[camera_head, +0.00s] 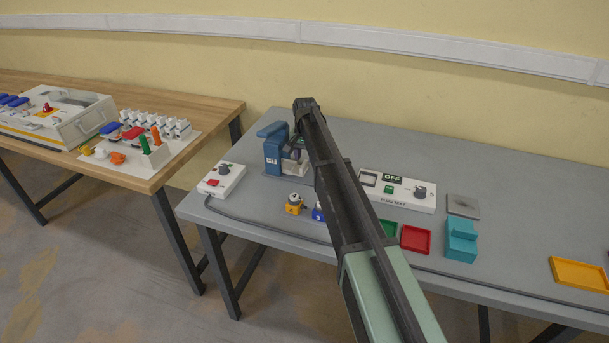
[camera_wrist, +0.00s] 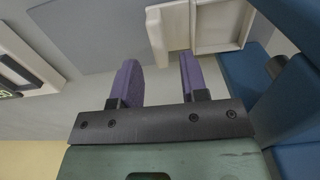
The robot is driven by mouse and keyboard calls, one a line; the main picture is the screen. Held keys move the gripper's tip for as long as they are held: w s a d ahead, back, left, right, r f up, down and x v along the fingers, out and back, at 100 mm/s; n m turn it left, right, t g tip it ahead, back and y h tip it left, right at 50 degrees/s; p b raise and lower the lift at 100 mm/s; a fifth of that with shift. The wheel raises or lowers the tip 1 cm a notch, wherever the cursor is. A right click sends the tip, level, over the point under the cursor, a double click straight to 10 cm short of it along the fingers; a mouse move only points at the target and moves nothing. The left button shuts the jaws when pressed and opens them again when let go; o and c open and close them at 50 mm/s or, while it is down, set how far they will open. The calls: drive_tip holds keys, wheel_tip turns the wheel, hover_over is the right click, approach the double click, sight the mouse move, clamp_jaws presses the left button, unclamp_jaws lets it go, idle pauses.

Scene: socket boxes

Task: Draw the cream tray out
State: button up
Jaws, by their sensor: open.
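The cream tray (camera_wrist: 222,40) shows at the top of the wrist view, with a raised cream block (camera_wrist: 170,24) at its left end. Its right side meets a blue housing (camera_wrist: 290,100). My gripper (camera_wrist: 158,62) has two purple fingers, spread apart with nothing clamped between them. The cream block's near end appears in line with the gap between the fingers; I cannot tell the depth or whether they touch. In the head view the blue housing (camera_head: 273,150) stands on the grey table, and my arm hides most of the tray and gripper.
A white panel marked OFF (camera_head: 398,190) lies right of my arm. A red tray (camera_head: 416,239), teal block (camera_head: 461,240) and yellow tray (camera_head: 579,273) are further right. A white switch box (camera_head: 222,179) and yellow cube (camera_head: 293,204) sit near the housing. A cable runs along the front.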

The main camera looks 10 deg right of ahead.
sight(305, 162)
wheel_tip(305, 162, down, 4)
drive_tip(key=shift+r+b, duration=0.2)
drive_tip(key=shift+b, duration=0.75)
drive_tip(key=shift+r, duration=0.1)
clamp_jaws()
